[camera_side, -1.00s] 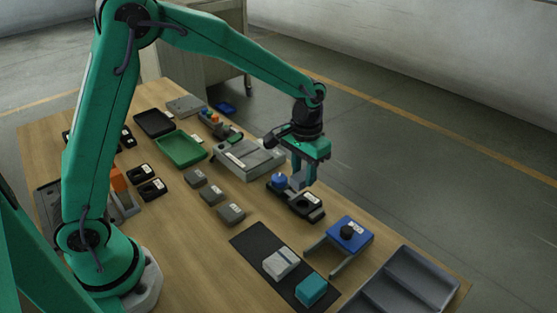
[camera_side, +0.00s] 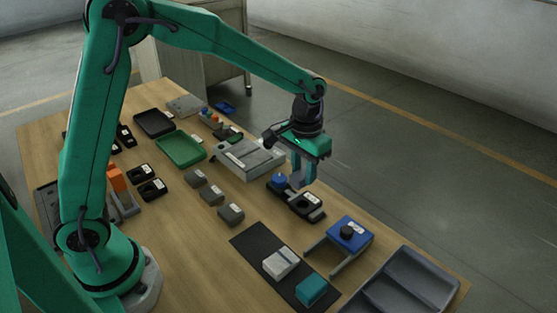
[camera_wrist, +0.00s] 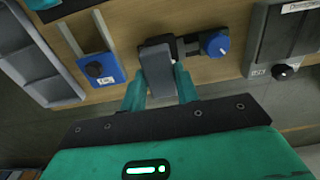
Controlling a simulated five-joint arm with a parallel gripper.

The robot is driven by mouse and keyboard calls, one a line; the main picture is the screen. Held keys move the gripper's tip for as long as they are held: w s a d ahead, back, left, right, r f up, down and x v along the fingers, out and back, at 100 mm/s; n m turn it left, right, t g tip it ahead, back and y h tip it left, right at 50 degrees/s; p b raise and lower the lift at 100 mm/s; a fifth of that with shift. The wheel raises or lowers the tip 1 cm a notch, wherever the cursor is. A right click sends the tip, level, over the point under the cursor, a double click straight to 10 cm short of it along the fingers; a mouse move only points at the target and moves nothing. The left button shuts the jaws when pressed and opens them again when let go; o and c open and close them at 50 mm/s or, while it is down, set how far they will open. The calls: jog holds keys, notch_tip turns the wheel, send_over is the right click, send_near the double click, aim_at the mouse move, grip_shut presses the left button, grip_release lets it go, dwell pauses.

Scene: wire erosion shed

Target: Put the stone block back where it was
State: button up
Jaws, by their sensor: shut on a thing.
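The stone block, a plain grey block (camera_side: 299,180), is held between the fingers of my gripper (camera_side: 302,172). In the wrist view the block (camera_wrist: 156,66) sits between the two green fingertips (camera_wrist: 160,84). My gripper is shut on it, above a black two-place holder (camera_side: 312,212) that carries a blue round piece (camera_side: 278,180) at its left end. In the wrist view the block covers part of the black holder (camera_wrist: 191,46). I cannot tell exactly how high the block is above the holder.
Several labelled grey pieces (camera_side: 230,214) lie in a row mid-table. A blue fixture with a black knob (camera_side: 350,233), a black mat (camera_side: 258,246) and a grey divided tray (camera_side: 410,285) are at the front right. A large grey fixture (camera_side: 255,160) stands behind the holder. Bare wood lies at front left.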

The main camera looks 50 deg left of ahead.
jog(key=s+d, duration=0.3)
jog(key=s, duration=0.8)
jog(key=s+d, duration=0.4)
jog(key=s, duration=0.7)
jog(key=shift+s+d+r, duration=0.15)
jog(key=shift+s, duration=0.2)
jog(key=shift+w, duration=0.1)
jog(key=w+a+f, duration=0.4)
jog(key=w+a, duration=0.1)
jog(key=w+a+f, duration=0.3)
jog(key=shift+w, duration=0.2)
jog(key=shift+f, duration=0.1)
jog(key=shift+f, duration=1.9)
jog(key=shift+f, duration=0.1)
